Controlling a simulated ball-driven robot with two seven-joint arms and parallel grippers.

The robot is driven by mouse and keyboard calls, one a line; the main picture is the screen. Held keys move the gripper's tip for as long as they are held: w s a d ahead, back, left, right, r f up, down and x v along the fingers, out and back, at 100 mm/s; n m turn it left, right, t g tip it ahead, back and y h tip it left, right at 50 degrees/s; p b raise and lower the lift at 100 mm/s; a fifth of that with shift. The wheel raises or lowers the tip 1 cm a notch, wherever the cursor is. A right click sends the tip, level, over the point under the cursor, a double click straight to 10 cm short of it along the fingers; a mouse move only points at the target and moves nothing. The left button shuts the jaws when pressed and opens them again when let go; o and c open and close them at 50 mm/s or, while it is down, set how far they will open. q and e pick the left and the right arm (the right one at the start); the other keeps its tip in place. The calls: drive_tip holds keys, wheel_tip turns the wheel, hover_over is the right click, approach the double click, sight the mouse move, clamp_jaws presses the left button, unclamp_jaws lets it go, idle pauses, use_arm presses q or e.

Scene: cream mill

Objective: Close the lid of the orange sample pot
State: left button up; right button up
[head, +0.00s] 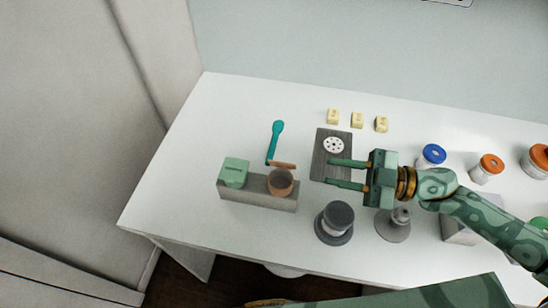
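The orange sample pot (280,185) sits at the right end of a grey block on the white table. Its orange lid (283,165) stands raised at the pot's far rim, so the pot is open. My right gripper (329,171) comes in from the right with its two fingers pointing left. The fingers are apart with nothing between them. They are to the right of the pot, above a dark grey board, and do not touch the pot or lid. My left gripper is not in view.
A green box (234,171) shares the grey block (247,193). A teal spoon-like tool (275,142) is behind the pot. The dark board (322,151) carries a white perforated disc (334,145). A dark round piece (334,222) stands in front. Lidded jars (432,154) stand right.

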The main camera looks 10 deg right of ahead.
sight(282, 165)
drive_tip(key=p+x, duration=0.1)
drive_tip(key=x, duration=1.2)
drive_tip(key=shift+w+a+f, duration=0.1)
drive_tip(key=shift+a, duration=0.15)
clamp_jaws()
